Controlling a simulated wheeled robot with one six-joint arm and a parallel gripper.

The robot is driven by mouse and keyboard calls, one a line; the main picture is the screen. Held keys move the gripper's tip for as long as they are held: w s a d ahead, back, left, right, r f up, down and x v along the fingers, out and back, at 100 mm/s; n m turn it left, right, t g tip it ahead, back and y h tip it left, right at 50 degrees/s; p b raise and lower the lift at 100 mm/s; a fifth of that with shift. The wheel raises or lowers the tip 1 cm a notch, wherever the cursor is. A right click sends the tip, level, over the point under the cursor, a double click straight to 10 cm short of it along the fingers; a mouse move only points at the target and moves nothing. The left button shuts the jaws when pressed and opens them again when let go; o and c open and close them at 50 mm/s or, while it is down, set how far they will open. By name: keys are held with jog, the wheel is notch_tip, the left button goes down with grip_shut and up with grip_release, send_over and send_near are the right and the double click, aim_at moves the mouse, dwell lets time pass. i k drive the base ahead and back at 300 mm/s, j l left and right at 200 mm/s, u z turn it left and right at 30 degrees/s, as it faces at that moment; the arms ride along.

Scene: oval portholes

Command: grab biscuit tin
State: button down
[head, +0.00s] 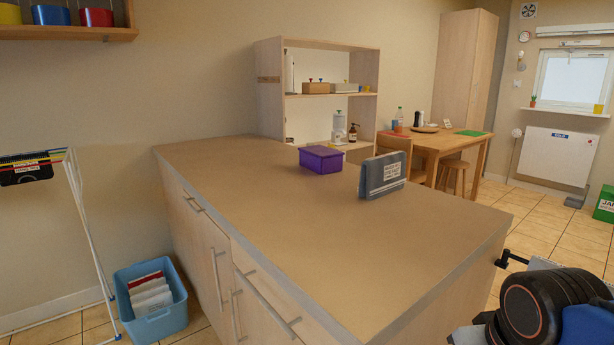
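A purple lidded box (321,160), the likeliest biscuit tin, sits upright on the wooden counter (250,190), toward its far side. Nothing touches it. My arm shows at the bottom right, beyond the counter's right edge. A dark end piece that looks like part of my gripper (512,261) pokes out behind the arm's round black joint. It is well apart from the purple box, to the right and nearer. The rest of the gripper is hidden, so its opening does not show.
A grey-blue labelled holder (382,176) stands just right of the purple box. The counter's near part is clear. A shelf unit (268,95) stands behind it, a dining table (448,143) beyond. A blue basket (150,312) and drying rack (85,230) are at left.

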aim_at(334, 164)
jog(key=k+l+z, duration=0.1)
jog(key=k+z, duration=0.15)
jog(key=k, duration=0.4)
jog(key=z, duration=0.4)
jog(key=i+l+z, duration=0.1)
jog(key=z, duration=0.75)
jog(key=i+z, duration=0.1)
jog(key=z, duration=0.3)
jog(key=i+l, duration=0.1)
jog(key=i, duration=1.55)
jog(key=i+u, duration=0.15)
jog(key=i, duration=0.65)
jog(key=i+l+u, duration=0.15)
jog(key=i, duration=0.65)
jog(key=i+j+u, duration=0.1)
jog(key=i+u, duration=0.2)
jog(key=u, duration=0.2)
jog(key=i+u, duration=0.45)
jog(key=i+l+u, duration=0.15)
jog(key=u, duration=0.35)
jog(key=i+j+u, duration=0.15)
jog(key=i+u, duration=1.3)
jog(key=i, duration=0.3)
jog(key=i+l+u, duration=0.25)
jog(key=i, duration=0.35)
